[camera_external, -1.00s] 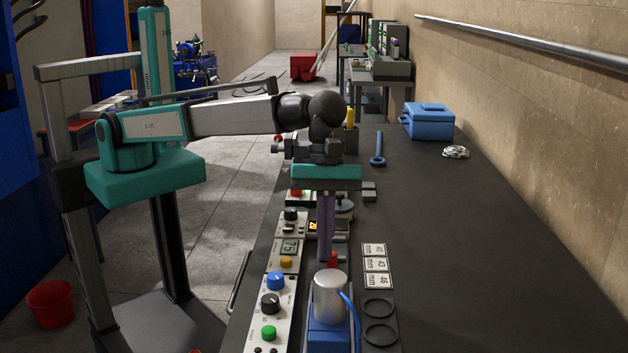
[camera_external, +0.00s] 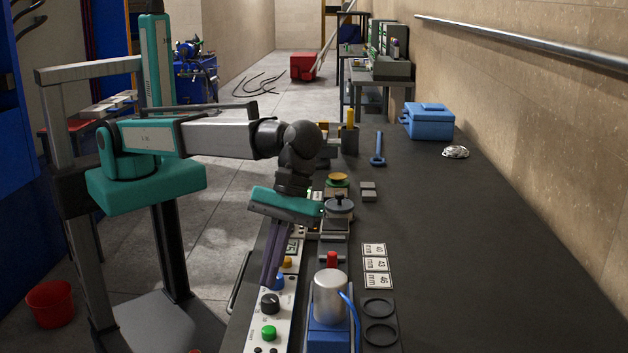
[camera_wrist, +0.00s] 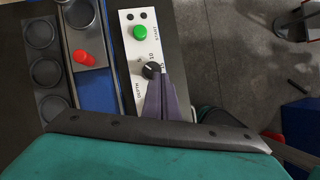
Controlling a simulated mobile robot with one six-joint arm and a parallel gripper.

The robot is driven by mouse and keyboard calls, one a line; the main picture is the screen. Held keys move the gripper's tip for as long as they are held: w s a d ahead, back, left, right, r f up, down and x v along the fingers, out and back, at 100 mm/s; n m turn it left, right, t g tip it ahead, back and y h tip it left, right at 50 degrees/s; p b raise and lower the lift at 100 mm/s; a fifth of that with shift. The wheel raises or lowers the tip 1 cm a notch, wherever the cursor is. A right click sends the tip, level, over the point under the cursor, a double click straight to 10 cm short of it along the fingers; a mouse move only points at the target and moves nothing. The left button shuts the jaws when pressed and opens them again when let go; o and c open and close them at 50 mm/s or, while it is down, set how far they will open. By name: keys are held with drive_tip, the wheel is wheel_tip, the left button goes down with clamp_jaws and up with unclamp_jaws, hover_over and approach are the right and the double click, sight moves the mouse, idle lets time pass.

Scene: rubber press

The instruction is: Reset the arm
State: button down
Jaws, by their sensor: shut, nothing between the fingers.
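My arm reaches from its teal base over the left edge of the dark bench (camera_external: 470,270). My gripper (camera_external: 268,284) is shut and empty, tilted, with its purple fingers pointing down over the control panel (camera_external: 262,318). In the wrist view the shut fingers (camera_wrist: 157,82) reach up to the black knob (camera_wrist: 151,70), with the green button (camera_wrist: 140,33) beyond. I cannot tell whether the tips touch the panel.
A metal cylinder (camera_external: 330,297) on a blue base, with a red knob (camera_external: 332,259), stands right of the panel. Label plates (camera_external: 375,265) and ring holders (camera_external: 380,334) lie beside it. A blue toolbox (camera_external: 428,121) stands far back. The bench's right side is mostly clear.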

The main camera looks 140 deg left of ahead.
drive_tip(key=s+d+f+m+g+h+b, duration=0.2)
drive_tip(key=s+d+f+m+b, duration=0.15)
drive_tip(key=s+d+f, duration=0.5)
drive_tip(key=s+d+f+m+g+h+b, duration=0.1)
drive_tip(key=s+d+f+m+g+b, duration=0.3)
drive_tip(key=d, duration=0.7)
drive_tip(key=s+f+m+t+y+p, duration=0.15)
drive_tip(key=s+f+m, duration=0.25)
drive_tip(key=f, duration=1)
drive_tip(key=s+f+m+t+y, duration=0.1)
drive_tip(key=s+f+m+t, duration=0.25)
drive_tip(key=f, duration=1.05)
drive_tip(key=s+a+f+m+g+y+p, duration=0.25)
drive_tip(key=s+a+f+m, duration=0.25)
drive_tip(key=s+a+f, duration=0.5)
drive_tip(key=s+a+m+g+y+p, duration=0.1)
drive_tip(key=s+a, duration=0.4)
drive_tip(key=s, duration=0.6)
drive_tip(key=s+a+r+m+g+y+p, duration=0.1)
drive_tip(key=s+a+p, duration=0.3)
drive_tip(key=s, duration=0.7)
drive_tip(key=shift+s+a+r+m+g+y, duration=0.3)
drive_tip(key=shift+a+m+g+y, duration=0.45)
drive_tip(key=shift+a, duration=0.5)
drive_tip(key=c, duration=2.5)
unclamp_jaws()
